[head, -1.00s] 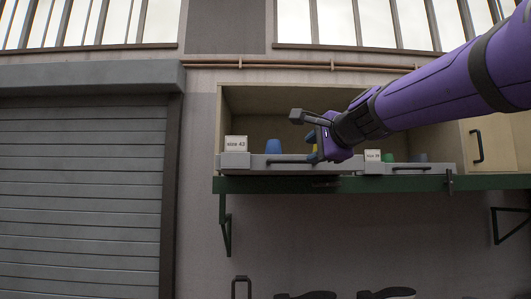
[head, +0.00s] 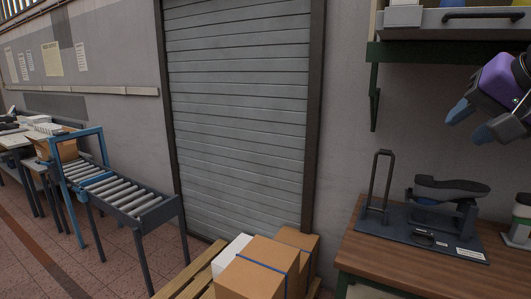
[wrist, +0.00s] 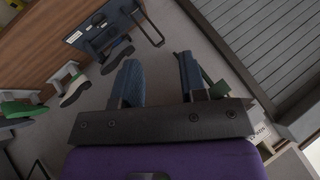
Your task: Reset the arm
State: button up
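My gripper (head: 475,122) is at the right edge of the head view, above the right part of the workbench, with its two blue-grey fingertips apart. In the wrist view the two fingers (wrist: 158,78) stand apart with nothing between them. The purple arm behind the gripper is mostly cut off by the picture edge in the head view.
A wooden bench (head: 362,255) holds a dark stand (head: 405,236) with a shoe last (head: 450,188). A shelf (head: 412,48) with a drawer hangs above. Cardboard boxes (head: 262,268) sit on a pallet in front of the shutter (head: 240,110); a roller conveyor (head: 125,197) is at left.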

jog(key=s+a+f+n+g+h, duration=0.1)
jog(key=s+a+f+n+g, duration=0.1)
jog(key=s+f+n+g, duration=0.2)
jog(key=s+f+n, duration=0.3)
jog(key=s+f, duration=0.1)
jog(key=f, duration=0.3)
jog(key=shift+f+n, duration=0.15)
jog(key=shift+n, duration=0.15)
jog(key=shift+w, duration=0.15)
